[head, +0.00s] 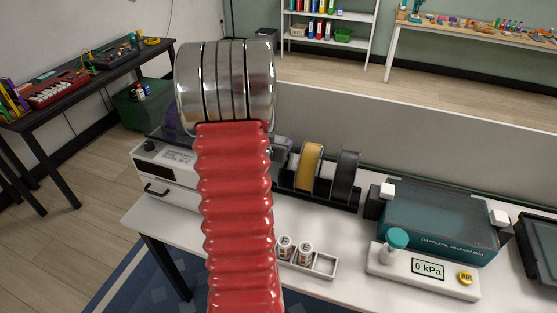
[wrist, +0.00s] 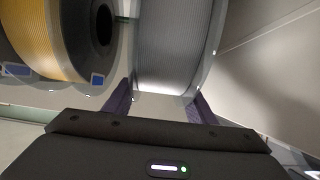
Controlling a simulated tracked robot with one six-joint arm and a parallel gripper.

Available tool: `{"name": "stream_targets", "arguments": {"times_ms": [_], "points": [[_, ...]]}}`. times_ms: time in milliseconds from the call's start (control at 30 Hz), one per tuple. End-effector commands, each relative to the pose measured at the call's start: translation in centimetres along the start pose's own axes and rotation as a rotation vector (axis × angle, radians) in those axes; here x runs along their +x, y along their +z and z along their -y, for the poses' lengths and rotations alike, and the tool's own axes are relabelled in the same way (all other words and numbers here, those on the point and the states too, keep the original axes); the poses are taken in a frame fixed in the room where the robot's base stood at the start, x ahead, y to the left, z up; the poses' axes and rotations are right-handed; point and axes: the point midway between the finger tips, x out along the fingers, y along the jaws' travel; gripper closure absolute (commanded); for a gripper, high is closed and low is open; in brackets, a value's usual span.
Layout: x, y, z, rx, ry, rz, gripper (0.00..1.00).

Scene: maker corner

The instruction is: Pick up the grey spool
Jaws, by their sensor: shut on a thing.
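The grey spool (wrist: 178,45) fills the upper middle of the wrist view, with its wound grey filament facing me. My gripper (wrist: 162,93) is shut on it, with one dark purple finger at each side of its lower edge. In the head view my red arm hides most of the gripper and the spool. A small greyish shape shows just right of the arm there, and I cannot tell which of the two it is. I cannot tell whether the spool still touches its rack (head: 325,196).
A yellow spool (head: 309,166) and a black spool (head: 346,176) stand in the rack. The yellow one is close left of the grey spool in the wrist view (wrist: 45,40). A teal vacuum box (head: 440,222) and a small tray (head: 324,265) with jars share the white table.

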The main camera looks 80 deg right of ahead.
Motion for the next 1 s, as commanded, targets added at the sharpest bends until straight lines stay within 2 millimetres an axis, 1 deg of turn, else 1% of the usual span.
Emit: {"name": "stream_targets", "arguments": {"times_ms": [33,400,833,1000], "points": [[0.00,0.00,0.01,-0.001,0.000,0.000,0.75],[0.04,-0.02,-0.07,0.000,0.001,0.000,1.00],[0.01,-0.34,-0.06,0.001,0.001,-0.006,1.00],[-0.24,-0.89,-0.05,0.002,0.001,-0.006,1.00]]}}
